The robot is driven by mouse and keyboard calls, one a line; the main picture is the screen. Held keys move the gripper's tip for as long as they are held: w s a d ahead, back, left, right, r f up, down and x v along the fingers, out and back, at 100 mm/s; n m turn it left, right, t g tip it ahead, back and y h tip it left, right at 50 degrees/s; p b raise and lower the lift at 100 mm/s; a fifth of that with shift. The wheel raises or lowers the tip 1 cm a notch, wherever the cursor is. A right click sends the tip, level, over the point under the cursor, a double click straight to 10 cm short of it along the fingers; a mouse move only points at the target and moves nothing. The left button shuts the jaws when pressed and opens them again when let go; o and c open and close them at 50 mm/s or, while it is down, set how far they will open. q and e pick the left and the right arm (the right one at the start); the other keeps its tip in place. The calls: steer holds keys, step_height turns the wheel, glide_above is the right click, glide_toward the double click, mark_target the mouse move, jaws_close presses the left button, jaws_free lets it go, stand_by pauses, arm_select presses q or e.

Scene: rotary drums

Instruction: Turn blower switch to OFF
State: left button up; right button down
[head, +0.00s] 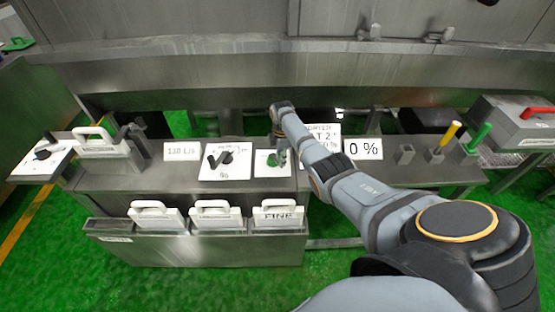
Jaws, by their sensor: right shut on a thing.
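A small white switch panel (262,170) lies on the steel console in the middle of the head view, with a dark knob partly hidden by my gripper. My right gripper (279,158) comes down onto this panel from above, shut on the knob. No blower label or switch position is readable here. My right arm covers part of the area to the right of the panel. My left gripper is not in view.
A white panel with a black knob (228,158) sits just left, and another switch panel (42,158) is at the far left. White-handled plates (215,214) stand along the front. A "0 %" display (363,149) and yellow (450,134) and green (479,138) handles are right.

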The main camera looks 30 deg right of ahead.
steer(key=shift+d+n, duration=0.5)
steer(key=shift+n, duration=0.5)
steer(key=shift+w, duration=0.1)
steer(key=c, duration=1.1)
jaws_free()
steer(key=shift+r, duration=0.1)
step_height(320, 180, up, 12)
steer(key=shift+f, duration=0.1)
